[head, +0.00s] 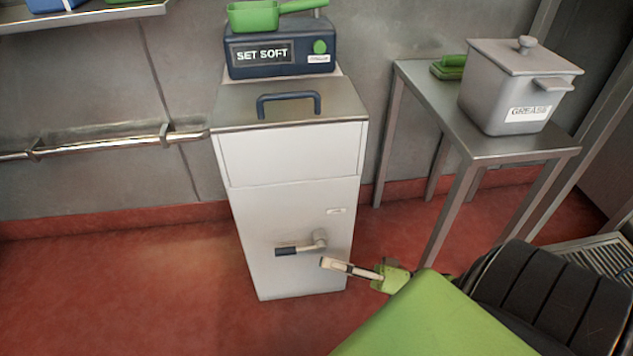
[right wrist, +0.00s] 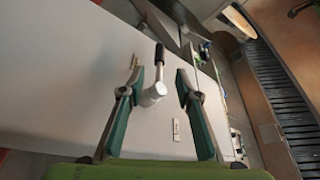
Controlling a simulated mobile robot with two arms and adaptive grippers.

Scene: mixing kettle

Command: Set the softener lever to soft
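The softener (head: 290,220) is a tall white cabinet with a dark blue control head (head: 285,45). Its display (head: 262,53) reads "SET SOFT". The softener lever (head: 288,250) is low on the front, with a dark handle pointing left from a pale hub. In the right wrist view the lever's pale hub (right wrist: 153,95) and dark handle (right wrist: 159,54) show between the fingers, ahead of them. My right gripper (head: 335,265) is just right of and below the lever in the head view. In the wrist view this gripper (right wrist: 160,85) is open and empty. My left gripper is out of view.
A steel table (head: 430,95) on the right bears a grey lidded pot (head: 510,90) marked "GREASE". A green scoop (head: 255,17) sits on the control head. A wall rail (head: 90,145) runs left of the cabinet. The red floor (head: 120,270) at left is clear.

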